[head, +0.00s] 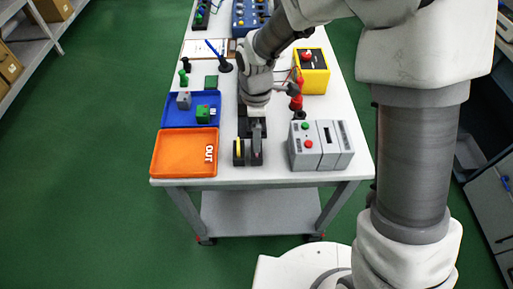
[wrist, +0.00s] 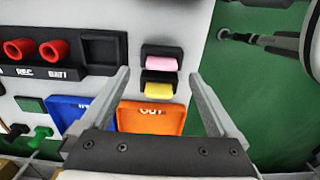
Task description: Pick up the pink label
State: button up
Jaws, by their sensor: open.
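The pink label (wrist: 161,62) shows in the wrist view as a small pink pad in a black holder on the white table. A yellow label (wrist: 159,91) sits in a similar holder just below it in that view. My gripper (wrist: 159,75) is open, with its two grey fingers to the left and right of the holders in the picture. Nothing is between the fingertips that I can see held. In the head view, the yellow label (head: 239,149) shows at the table's front part, but the pink one is hidden by my arm and gripper.
An orange OUT tray (head: 158,168) and a blue tray (head: 167,121) with small blocks lie left of the holders. A grey box with buttons (head: 318,160) stands to the right, and a yellow-black box (head: 316,83) is behind it. The table's front edge is close.

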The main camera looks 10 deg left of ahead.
notch_tip(320, 180, down, 4)
jog(key=shift+s+a+f, duration=0.1)
jog(key=shift+s+f, duration=0.05)
jog(key=c, duration=1.4)
